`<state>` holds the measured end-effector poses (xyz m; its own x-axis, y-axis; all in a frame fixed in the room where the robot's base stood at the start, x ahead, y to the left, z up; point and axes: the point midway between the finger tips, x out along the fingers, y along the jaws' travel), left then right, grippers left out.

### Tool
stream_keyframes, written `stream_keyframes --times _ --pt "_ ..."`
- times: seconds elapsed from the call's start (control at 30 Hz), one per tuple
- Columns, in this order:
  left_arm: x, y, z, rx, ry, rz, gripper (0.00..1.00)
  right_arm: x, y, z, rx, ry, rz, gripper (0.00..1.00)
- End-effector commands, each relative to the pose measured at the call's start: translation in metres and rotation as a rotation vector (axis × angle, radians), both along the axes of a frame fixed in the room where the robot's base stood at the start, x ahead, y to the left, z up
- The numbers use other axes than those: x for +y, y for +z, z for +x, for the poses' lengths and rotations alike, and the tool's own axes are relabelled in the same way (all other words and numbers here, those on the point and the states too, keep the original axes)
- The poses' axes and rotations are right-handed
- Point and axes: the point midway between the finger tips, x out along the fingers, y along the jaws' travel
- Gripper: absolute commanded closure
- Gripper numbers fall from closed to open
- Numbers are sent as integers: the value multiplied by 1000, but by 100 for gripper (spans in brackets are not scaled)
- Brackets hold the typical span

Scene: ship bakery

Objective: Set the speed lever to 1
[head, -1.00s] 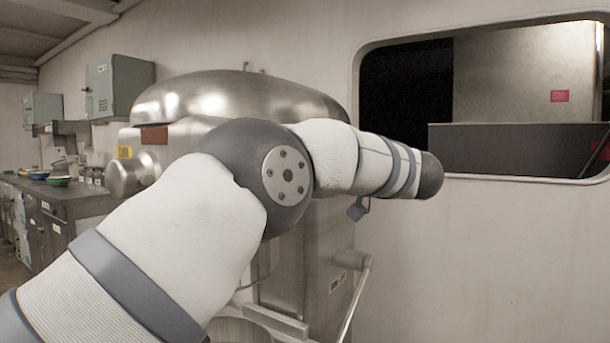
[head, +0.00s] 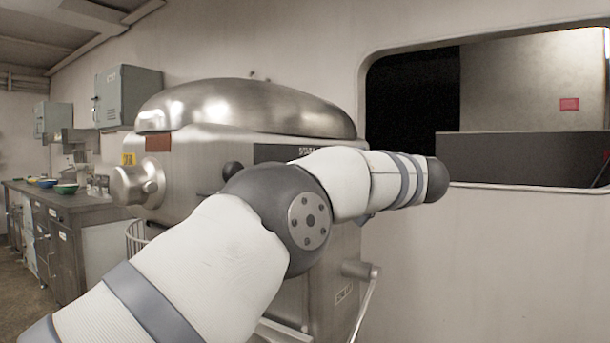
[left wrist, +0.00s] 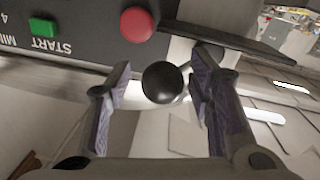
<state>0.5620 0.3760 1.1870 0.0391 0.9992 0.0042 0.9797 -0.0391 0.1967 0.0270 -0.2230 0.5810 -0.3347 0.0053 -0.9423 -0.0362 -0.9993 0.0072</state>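The mixer (head: 215,143) is a large steel machine with a domed top, partly hidden behind my left arm in the head view. In the left wrist view a round black ball knob (left wrist: 162,82), which looks like the speed lever's, sits between the two fingers of my left gripper (left wrist: 160,98). The fingers are apart, with the knob close to the right-hand one; I cannot tell if they touch. A dark round knob (head: 232,170) also shows beside my arm in the head view. The left gripper is hidden there. My right gripper is in neither view.
A dark panel with a green START button (left wrist: 43,27) and a red button (left wrist: 137,24) lies close to my left fingers. A crank handle (head: 368,285) sticks out low on the mixer. A counter with bowls (head: 65,189) stands at the left.

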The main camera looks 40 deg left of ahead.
Motion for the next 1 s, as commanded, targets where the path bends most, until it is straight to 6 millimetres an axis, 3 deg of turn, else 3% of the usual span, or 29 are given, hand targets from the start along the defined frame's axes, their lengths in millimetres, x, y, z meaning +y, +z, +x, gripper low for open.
stream_keyframes --times 0.27,0.63,1.0 --pt "-5 -3 0 3 -1 -3 51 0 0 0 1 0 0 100" --pt "-70 -2 -2 0 0 -2 51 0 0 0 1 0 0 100" --pt "-75 -2 -2 3 2 -2 51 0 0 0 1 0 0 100"
